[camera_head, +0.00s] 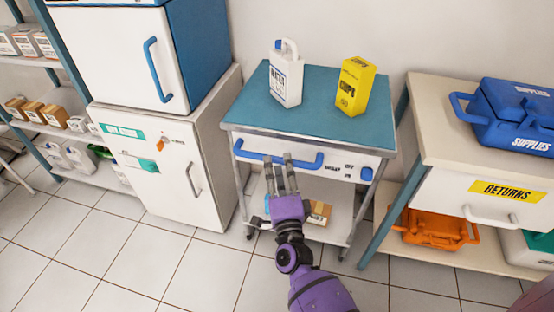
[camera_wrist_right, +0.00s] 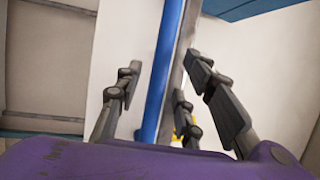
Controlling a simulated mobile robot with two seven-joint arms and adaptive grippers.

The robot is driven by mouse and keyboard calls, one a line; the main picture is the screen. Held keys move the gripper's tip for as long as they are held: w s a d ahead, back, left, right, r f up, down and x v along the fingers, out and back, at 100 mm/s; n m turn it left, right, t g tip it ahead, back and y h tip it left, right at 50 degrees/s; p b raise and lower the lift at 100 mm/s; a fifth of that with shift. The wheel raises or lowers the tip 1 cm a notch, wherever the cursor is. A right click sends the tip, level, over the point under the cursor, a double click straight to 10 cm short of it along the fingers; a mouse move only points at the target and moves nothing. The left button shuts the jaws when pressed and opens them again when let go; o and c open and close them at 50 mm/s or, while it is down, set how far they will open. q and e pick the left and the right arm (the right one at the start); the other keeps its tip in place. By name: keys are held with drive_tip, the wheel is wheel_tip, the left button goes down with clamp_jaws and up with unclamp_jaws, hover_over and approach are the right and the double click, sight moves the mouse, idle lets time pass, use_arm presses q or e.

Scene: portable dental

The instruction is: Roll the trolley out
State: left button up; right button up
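The trolley has a teal top (camera_head: 300,108), a white front panel with a blue handle (camera_head: 310,160), lower shelf and legs on castors. It stands against the wall. A white water jug (camera_head: 286,82) and a yellow box (camera_head: 354,86) stand upright on top. My right gripper (camera_head: 278,160) is at the left half of the handle, its fingers pointing at the trolley. In the right wrist view the blue handle (camera_wrist_right: 165,75) runs between the spread fingers (camera_wrist_right: 165,85), with gaps at both sides; contact is unclear. My left gripper is out of view.
A white cabinet (camera_head: 205,160) with a blue-sided unit (camera_head: 110,55) stands close to the trolley's left. A cream table (camera_head: 435,125) with a blue supplies case (camera_head: 512,112) is close at its right. Tiled floor (camera_head: 190,270) in front is clear apart from my arm.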

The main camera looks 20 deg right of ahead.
sight(277, 160)
drive_tip(key=shift+x, duration=1.55)
clamp_jaws()
